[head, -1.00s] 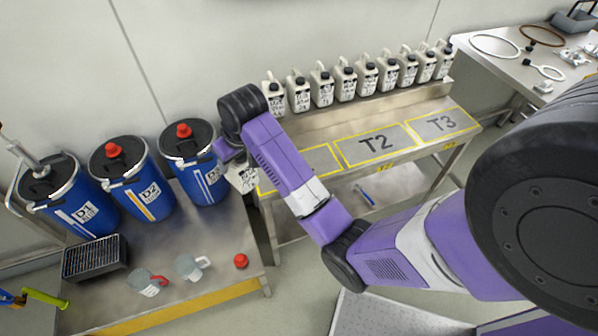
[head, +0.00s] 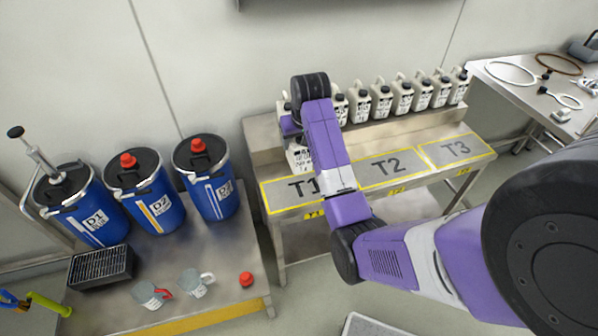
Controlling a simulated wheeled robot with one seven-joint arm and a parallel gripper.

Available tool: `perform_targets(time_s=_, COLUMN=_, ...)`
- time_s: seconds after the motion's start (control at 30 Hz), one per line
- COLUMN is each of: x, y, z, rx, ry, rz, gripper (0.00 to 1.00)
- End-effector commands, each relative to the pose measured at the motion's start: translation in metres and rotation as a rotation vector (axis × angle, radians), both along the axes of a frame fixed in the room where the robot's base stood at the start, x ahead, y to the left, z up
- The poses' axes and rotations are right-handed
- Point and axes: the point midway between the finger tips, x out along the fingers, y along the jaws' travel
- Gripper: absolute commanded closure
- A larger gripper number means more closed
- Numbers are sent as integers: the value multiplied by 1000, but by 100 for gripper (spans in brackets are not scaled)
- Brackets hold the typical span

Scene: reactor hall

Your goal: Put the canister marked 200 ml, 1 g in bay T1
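A white canister (head: 298,159) with a printed label hangs below my gripper (head: 291,135) in the head view. The label is too small to read. My arm covers the canister's right side and top, and the fingertips are mostly hidden. The canister appears over the back part of bay T1 (head: 277,198), a yellow-outlined area on the metal bench. I cannot tell whether its base touches the bench. Part of bay T1 is behind my forearm.
Several similar canisters (head: 381,101) stand in a row on the raised back shelf. Bays T2 (head: 405,180) and T3 (head: 470,160) look empty. Blue drums (head: 209,190), two jugs (head: 196,286) and a red cap (head: 246,279) are on the left table.

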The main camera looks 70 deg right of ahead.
Motion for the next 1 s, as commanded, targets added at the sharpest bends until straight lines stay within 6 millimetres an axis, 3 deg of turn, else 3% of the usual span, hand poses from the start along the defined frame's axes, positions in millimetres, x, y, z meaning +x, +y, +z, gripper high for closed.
perform_targets(time_s=0.1, x=-1, y=1, z=-29, rx=1, ry=2, rz=0, gripper=100)
perform_targets(time_s=0.3, x=-1, y=0, z=-68, rx=0, ry=1, rz=-1, gripper=100)
perform_targets(time_s=0.57, x=0, y=0, z=-89, rx=-1, ry=-1, rz=0, gripper=100)
perform_targets(time_s=0.8, x=0, y=0, z=-121, rx=-1, ry=0, rz=1, gripper=100)
perform_targets(time_s=1.0, x=1, y=0, z=-125, rx=-3, ry=-3, rz=0, gripper=100)
